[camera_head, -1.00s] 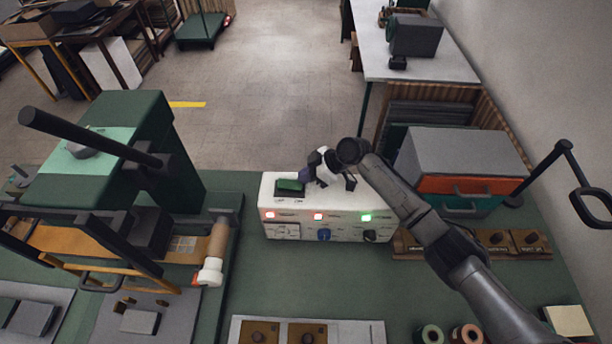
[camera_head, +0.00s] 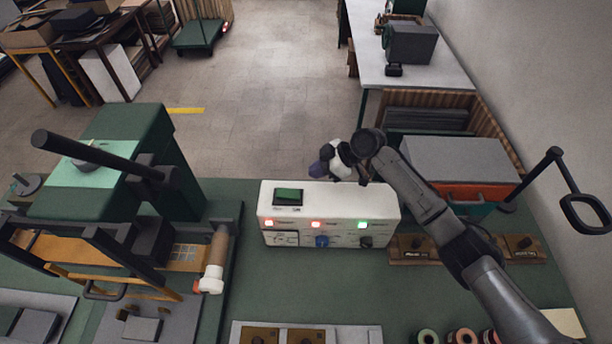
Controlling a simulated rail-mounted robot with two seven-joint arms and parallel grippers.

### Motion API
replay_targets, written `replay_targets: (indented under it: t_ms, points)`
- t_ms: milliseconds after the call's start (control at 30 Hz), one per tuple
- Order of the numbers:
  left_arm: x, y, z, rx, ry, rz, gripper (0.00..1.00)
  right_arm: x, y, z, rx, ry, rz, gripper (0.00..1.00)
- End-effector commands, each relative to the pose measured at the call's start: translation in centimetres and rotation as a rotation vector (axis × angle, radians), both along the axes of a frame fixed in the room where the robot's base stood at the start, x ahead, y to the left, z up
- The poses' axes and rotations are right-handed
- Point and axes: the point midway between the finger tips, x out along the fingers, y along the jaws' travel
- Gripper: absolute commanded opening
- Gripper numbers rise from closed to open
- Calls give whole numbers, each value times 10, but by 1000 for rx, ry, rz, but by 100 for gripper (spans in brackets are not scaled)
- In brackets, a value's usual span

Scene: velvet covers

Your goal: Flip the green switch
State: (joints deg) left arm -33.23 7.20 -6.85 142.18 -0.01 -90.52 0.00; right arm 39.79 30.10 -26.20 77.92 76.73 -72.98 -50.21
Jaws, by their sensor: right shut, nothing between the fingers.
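The green switch (camera_head: 288,196) is a rocker in a dark frame on the top left of a white control box (camera_head: 331,199). The box stands on the green bench, with red and green lights and knobs on its front. My right gripper (camera_head: 318,171) is shut and empty. It is above the back of the box, to the right of the switch and apart from it. The switch is fully in view. My left gripper is not in view.
A green press with a dark lever (camera_head: 95,155) stands at the left. A grey box with an orange drawer (camera_head: 460,170) is at the right. Wooden blocks with knobs (camera_head: 415,250) sit right of the control box.

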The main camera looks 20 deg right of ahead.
Motion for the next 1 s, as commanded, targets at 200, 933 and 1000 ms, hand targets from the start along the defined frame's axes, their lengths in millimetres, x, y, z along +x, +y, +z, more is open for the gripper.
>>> replay_targets:
  t_ms: [200,933,1000]
  points:
    - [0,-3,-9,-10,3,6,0,-13,-28,20,-2,-2,0,0]
    - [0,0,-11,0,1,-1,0,-21,-46,37,1,-1,1,0]
    - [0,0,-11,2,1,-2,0,-21,-46,37,1,-1,1,0]
